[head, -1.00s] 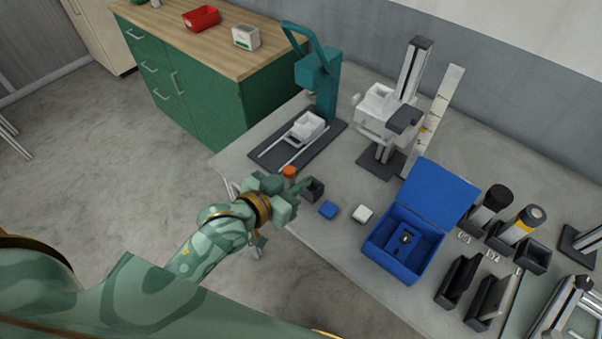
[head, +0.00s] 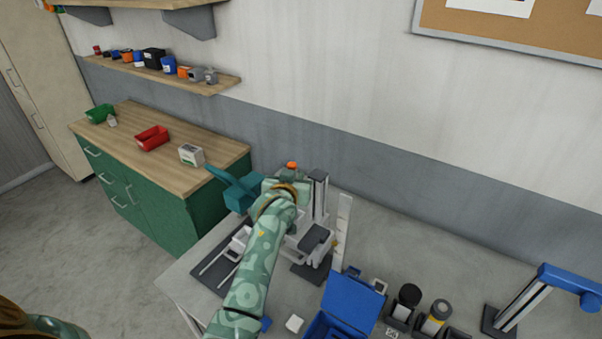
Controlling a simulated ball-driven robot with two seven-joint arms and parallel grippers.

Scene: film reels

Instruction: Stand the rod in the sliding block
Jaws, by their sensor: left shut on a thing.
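My left gripper (head: 288,184) is raised over the bench, in front of the grey column machine, and shut on the rod. Only the rod's orange end (head: 292,166) shows, above the gripper; the rest is hidden by the gripper and arm. The sliding block, taken to be the white block (head: 238,240), sits on two light rails over a dark base plate, below and left of the gripper. My left arm covers part of that area. My right gripper is not in view.
The teal press (head: 234,190) stands close to the left of my gripper. The grey column (head: 320,195) and upright scale (head: 341,230) stand to its right. An open blue box (head: 352,302) and dark holders with cylinders are nearer right.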

